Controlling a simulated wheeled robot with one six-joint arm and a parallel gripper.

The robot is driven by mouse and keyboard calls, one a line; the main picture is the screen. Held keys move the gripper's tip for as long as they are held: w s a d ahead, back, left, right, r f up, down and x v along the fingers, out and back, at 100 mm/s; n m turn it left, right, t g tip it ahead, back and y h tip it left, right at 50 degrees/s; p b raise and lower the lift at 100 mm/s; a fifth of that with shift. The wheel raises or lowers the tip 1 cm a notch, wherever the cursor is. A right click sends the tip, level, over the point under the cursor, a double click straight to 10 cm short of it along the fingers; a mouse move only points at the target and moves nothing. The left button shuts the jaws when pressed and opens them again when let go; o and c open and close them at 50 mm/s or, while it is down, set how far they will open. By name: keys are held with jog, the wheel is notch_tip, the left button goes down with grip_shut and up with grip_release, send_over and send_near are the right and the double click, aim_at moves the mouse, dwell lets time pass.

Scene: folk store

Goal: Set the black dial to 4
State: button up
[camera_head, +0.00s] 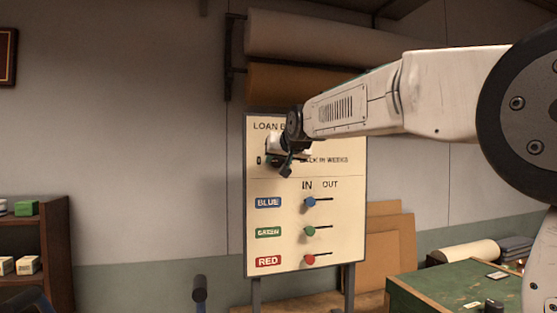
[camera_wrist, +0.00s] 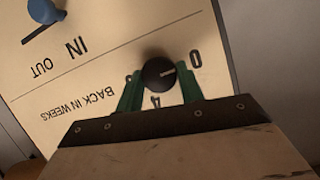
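The black dial (camera_wrist: 159,73) is on the cream board, under the gripper in the wrist view. Its white mark points right, roughly toward the printed 0 (camera_wrist: 196,58). The printed 4 (camera_wrist: 156,101) shows below the dial, upside down in this view. My gripper (camera_wrist: 160,78) has its green fingers on either side of the dial, apart, with tips close to its sides; I see no clear grip on it. In the head view my gripper (camera_head: 285,165) is at the board's upper left and hides the dial.
The board (camera_head: 258,220) stands upright with blue (camera_head: 310,202), green (camera_head: 310,231) and red (camera_head: 310,260) sliding knobs below the dial row. The blue knob (camera_wrist: 43,11) also shows in the wrist view. A green-topped table (camera_head: 445,290) is at the lower right.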

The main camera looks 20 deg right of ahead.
jog(key=shift+y, duration=0.3)
jog(key=m, duration=0.1)
jog(key=m+y, duration=0.2)
jog(key=m, duration=0.1)
jog(key=shift+d+f, duration=0.15)
jog(key=shift+d, duration=0.1)
jog(key=m+y, duration=0.1)
jog(key=m+t+y, duration=0.1)
jog(key=m, duration=0.3)
jog(key=shift+d+f+t+y, duration=0.1)
jog(key=shift+f+t+y, duration=0.15)
jog(key=shift+t+y, duration=0.15)
jog(key=m, duration=0.2)
jog(key=m+t+y, duration=0.1)
jog(key=m, duration=0.1)
jog(key=shift+f+m+t, duration=0.15)
jog(key=shift+m+t, duration=0.15)
jog(key=shift+m, duration=0.1)
jog(key=m+t, duration=0.1)
jog(key=m, duration=0.2)
jog(key=m+t, duration=0.1)
jog(key=m, duration=0.2)
jog(key=shift+f, duration=0.15)
jog(key=shift+m+t, duration=0.3)
jog(key=o, duration=1)
